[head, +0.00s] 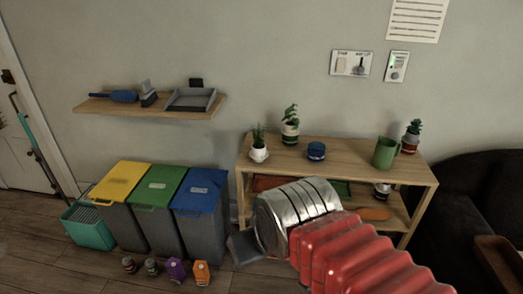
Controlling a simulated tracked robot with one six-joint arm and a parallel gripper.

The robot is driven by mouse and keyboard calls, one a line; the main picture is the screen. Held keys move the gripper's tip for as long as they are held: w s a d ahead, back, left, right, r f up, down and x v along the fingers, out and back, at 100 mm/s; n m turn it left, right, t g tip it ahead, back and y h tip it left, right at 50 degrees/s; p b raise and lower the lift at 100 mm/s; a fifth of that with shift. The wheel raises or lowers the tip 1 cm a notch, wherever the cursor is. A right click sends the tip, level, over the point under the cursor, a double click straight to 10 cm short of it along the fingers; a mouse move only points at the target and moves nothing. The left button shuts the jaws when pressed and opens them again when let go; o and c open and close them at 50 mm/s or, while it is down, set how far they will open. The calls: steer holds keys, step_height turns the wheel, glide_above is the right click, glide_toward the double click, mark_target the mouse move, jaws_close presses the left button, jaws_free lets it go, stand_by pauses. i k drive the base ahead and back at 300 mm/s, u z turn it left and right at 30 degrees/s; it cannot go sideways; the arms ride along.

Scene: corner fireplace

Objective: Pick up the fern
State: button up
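Three small potted plants stand on top of the wooden shelf unit (340,165). One plant (258,144) is in a white pot at the left end. A taller leafy plant (290,124) is in a banded pot behind it to the right. A third plant (411,136) is in a dark reddish pot at the right end. I cannot tell for sure which one is the fern. My red and silver arm reaches in from the lower right. My gripper (243,248) shows only as a dark grey part, low in front of the shelf unit and apart from the plants; its fingers are not clear.
A dark armchair (475,200) is at right.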

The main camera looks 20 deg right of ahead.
mark_target(259, 155)
steer(key=u, duration=0.05)
steer(key=i, duration=1.55)
